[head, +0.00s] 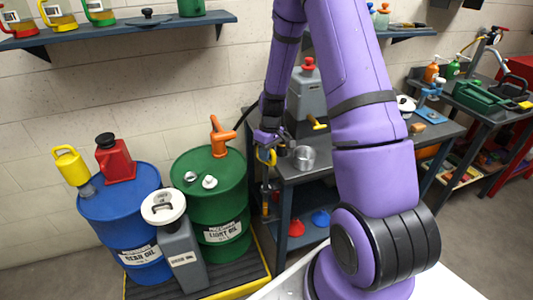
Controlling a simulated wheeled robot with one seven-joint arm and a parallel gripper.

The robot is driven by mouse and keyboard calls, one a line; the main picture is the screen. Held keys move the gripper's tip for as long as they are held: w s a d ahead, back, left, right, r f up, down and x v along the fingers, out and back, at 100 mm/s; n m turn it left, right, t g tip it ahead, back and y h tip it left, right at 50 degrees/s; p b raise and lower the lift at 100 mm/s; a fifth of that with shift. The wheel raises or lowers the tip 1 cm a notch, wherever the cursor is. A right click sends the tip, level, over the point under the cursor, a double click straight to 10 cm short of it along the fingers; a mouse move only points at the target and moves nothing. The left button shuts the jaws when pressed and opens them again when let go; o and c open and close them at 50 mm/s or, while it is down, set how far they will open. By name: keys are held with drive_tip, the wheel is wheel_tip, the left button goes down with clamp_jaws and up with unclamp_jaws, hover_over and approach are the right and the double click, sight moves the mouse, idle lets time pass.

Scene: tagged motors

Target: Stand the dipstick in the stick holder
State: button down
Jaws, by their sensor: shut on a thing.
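My gripper (267,139) is shut on the dipstick (266,156), at the left end of the dark workbench. The dipstick has a yellow loop handle just below the fingers. A thin dark shaft appears to hang down from it in front of the bench's left side, but its lower end is hard to make out. No stick holder can be told for sure; it may be small or hidden behind my arm. A silver open cylinder (303,158) stands on the bench, right of my gripper.
A green drum (209,203) with an orange pump and a blue drum (122,228) stand at left. A grey waste container (179,245) stands before them. A grey can (307,98) is at the bench's back. My upper arm hides the middle.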

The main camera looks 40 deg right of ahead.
drive_tip(key=c, duration=1)
unclamp_jaws()
drive_tip(key=s+a+r+t, duration=0.1)
drive_tip(key=s+a+r, duration=0.1)
drive_tip(key=r, duration=0.9)
drive_tip(key=s+a+r, duration=0.1)
drive_tip(key=r, duration=0.9)
drive_tip(key=s+a+r+m+t, duration=0.1)
drive_tip(key=s+a+r, duration=0.2)
drive_tip(key=s+r, duration=0.2)
drive_tip(key=s+a+r+m+t+h, duration=0.1)
drive_tip(key=s+r, duration=0.4)
drive_tip(key=s, duration=0.5)
drive_tip(key=s+a+r+t, duration=0.2)
drive_tip(key=s+a+r, duration=0.3)
drive_tip(key=s, duration=0.3)
drive_tip(key=shift+a+m+t+h, duration=0.3)
drive_tip(key=shift+a+m+h, duration=0.1)
drive_tip(key=shift+a, duration=0.05)
